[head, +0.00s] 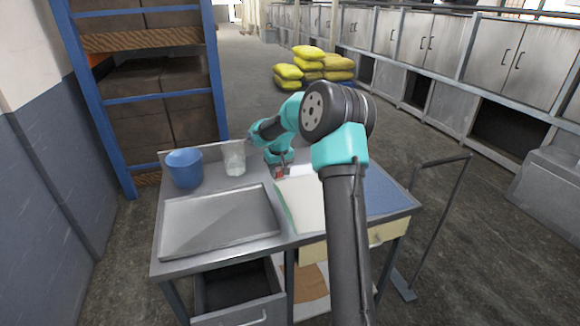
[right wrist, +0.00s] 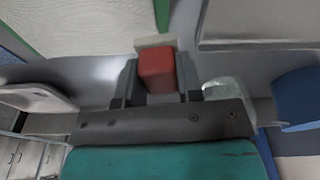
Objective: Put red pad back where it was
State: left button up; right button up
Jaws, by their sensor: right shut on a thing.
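The red pad (right wrist: 157,72) is a small red block between the fingers of my right gripper (right wrist: 158,80) in the right wrist view. The gripper is shut on it. In the head view the pad (head: 279,174) is a small red patch under my right gripper (head: 278,165), at the back of the metal table, mostly hidden by the arm. A pale block (right wrist: 155,42) lies just past the pad; I cannot tell whether they touch. My left gripper is out of view.
On the table (head: 200,263) stand a blue bucket (head: 185,168) and a clear cup (head: 234,158) left of the gripper. A grey tray (head: 220,222) lies in front of them. A white, green-edged board (head: 300,205) lies to its right, then a blue surface (head: 385,195). A lower drawer (head: 240,290) is open.

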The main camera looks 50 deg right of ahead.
jog(key=shift+m, duration=0.8)
jog(key=d, duration=0.1)
jog(key=s+d, duration=0.2)
jog(key=d, duration=0.1)
jog(key=shift+s+f, duration=0.15)
jog(key=shift+f, duration=0.1)
jog(key=shift+w+d+f, duration=0.25)
jog(key=shift+w+d, duration=1.4)
jog(key=shift+d, duration=0.4)
jog(key=shift+w+d+f, duration=0.25)
jog(key=shift+w+d, duration=1.45)
jog(key=shift+d, duration=0.4)
jog(key=shift+w+d+f, duration=0.25)
jog(key=shift+w+d, duration=1.4)
jog(key=shift+d, duration=0.4)
jog(key=shift+f, duration=0.1)
jog(key=shift+f, duration=1.65)
jog(key=shift+f, duration=0.1)
